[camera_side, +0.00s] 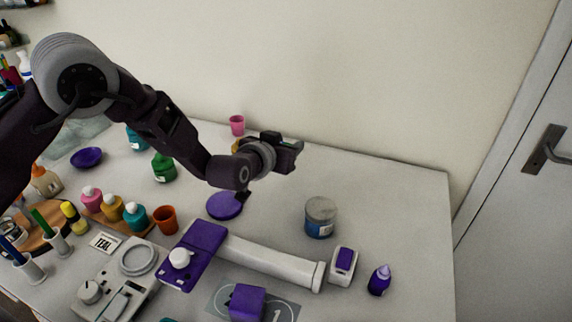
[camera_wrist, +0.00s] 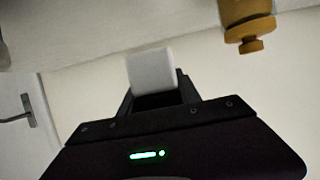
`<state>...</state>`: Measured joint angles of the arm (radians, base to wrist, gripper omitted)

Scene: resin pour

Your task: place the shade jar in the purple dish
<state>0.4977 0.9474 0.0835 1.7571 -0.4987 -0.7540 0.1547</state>
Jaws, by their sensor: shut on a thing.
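My gripper (camera_side: 292,150) is raised above the table's middle and points towards the back wall. In the wrist view my gripper (camera_wrist: 155,98) is shut on a small white rounded block-like thing (camera_wrist: 152,68). I cannot tell for sure that it is the shade jar; the side view does not show it, my gripper hiding that spot. A round purple disc or dish (camera_side: 222,207) lies on the table below and left of my gripper. A second, darker purple dish (camera_side: 87,157) sits at the far left. I cannot tell which is the task's dish.
An ochre bottle (camera_wrist: 245,18) shows upside down in the wrist view. A pink cup (camera_side: 237,125) stands at the back. Several paint bottles and an orange cup (camera_side: 165,219) fill the left. The right rear is clear.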

